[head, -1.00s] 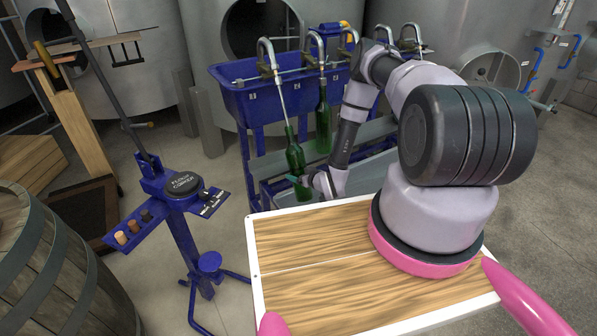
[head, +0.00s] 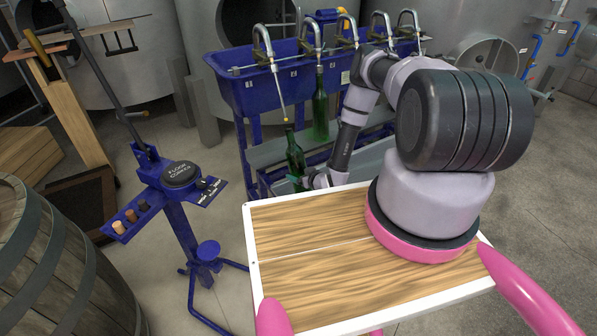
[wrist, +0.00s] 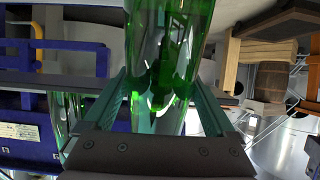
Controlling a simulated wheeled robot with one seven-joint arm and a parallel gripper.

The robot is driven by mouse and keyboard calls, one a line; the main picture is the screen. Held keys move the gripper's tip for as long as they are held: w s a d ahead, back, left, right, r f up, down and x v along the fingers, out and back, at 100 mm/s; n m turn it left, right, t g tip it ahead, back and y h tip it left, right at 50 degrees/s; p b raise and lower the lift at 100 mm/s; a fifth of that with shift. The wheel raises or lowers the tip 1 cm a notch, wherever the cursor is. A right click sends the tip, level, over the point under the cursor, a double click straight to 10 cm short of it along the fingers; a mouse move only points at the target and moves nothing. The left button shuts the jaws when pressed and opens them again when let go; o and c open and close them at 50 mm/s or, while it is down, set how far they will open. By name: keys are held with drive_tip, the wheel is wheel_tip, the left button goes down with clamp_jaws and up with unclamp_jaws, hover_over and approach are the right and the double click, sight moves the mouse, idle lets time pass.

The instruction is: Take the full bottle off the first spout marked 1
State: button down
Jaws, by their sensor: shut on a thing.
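A green bottle (head: 295,158) stands slightly tilted below the leftmost spout (head: 278,90) of the blue filler trough (head: 250,94). The spout's yellowish tip shows just above the bottle's mouth; a small gap seems to lie between them. My gripper (head: 302,183) is shut on the bottle's lower part. In the wrist view the same bottle (wrist: 168,45) fills the space between the two fingers of my gripper (wrist: 162,105). The fill level in the bottle is not clear. The number plate under this spout is too small to read surely.
A second green bottle (head: 320,108) hangs on the neighbouring spout, close on the right. Further spouts to the right are empty. A blue floor corker (head: 182,175) stands to the left, with a barrel (head: 60,265) in front of it.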

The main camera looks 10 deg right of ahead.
drive_tip(key=shift+s+f+v, duration=0.1)
drive_tip(key=shift+f+v, duration=0.05)
drive_tip(key=shift+v, duration=1.05)
drive_tip(key=shift+s+f+v, duration=0.1)
drive_tip(key=shift+f+v, duration=0.1)
drive_tip(key=shift+v, duration=1)
drive_tip(key=shift+s+f+v, duration=0.1)
drive_tip(key=shift+f+v, duration=0.05)
drive_tip(key=shift+v, duration=1.05)
